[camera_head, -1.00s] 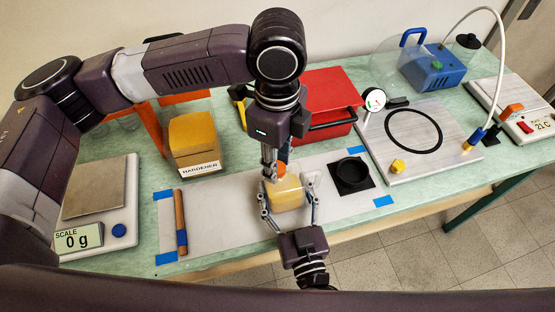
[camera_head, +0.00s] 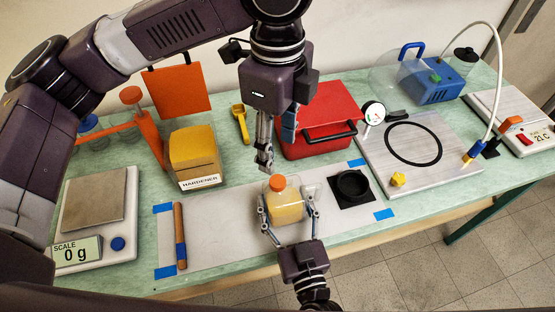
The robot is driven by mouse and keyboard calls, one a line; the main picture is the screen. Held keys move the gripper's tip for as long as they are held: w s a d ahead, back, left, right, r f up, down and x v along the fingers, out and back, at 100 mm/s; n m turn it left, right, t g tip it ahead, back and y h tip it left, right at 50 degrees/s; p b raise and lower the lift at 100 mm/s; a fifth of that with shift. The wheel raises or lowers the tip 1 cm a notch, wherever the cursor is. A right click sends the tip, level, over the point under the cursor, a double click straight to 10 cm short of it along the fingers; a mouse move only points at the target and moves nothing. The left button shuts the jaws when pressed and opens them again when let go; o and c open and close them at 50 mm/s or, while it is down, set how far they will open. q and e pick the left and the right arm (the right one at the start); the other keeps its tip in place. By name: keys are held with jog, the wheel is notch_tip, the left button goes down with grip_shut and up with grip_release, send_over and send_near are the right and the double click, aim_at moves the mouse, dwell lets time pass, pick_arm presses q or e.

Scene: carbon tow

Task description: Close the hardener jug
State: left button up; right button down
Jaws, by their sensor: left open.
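The hardener jug (camera_head: 286,208), pale yellow, stands upright on the grey mat. Its orange cap (camera_head: 277,183) sits on top at the neck; I cannot tell how tightly. My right gripper (camera_head: 288,212) comes from the front edge with a finger on each side of the jug's body, closed on it. My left gripper (camera_head: 266,163) is open and empty, pointing down just above and slightly left of the cap, apart from it.
The HARDENER-labelled box (camera_head: 194,155) stands back left, with the scale (camera_head: 97,205) in front left. A red case (camera_head: 318,112) is close behind the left gripper. A black round dish (camera_head: 352,187) sits right of the jug. A brown roller (camera_head: 180,235) lies left on the mat (camera_head: 222,240).

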pick_arm(q)
notch_tip(320, 180, up, 2)
jog(key=shift+r, duration=0.1)
pick_arm(e)
jog(key=shift+c, duration=2.1)
grip_release()
jog(key=v, duration=1.2)
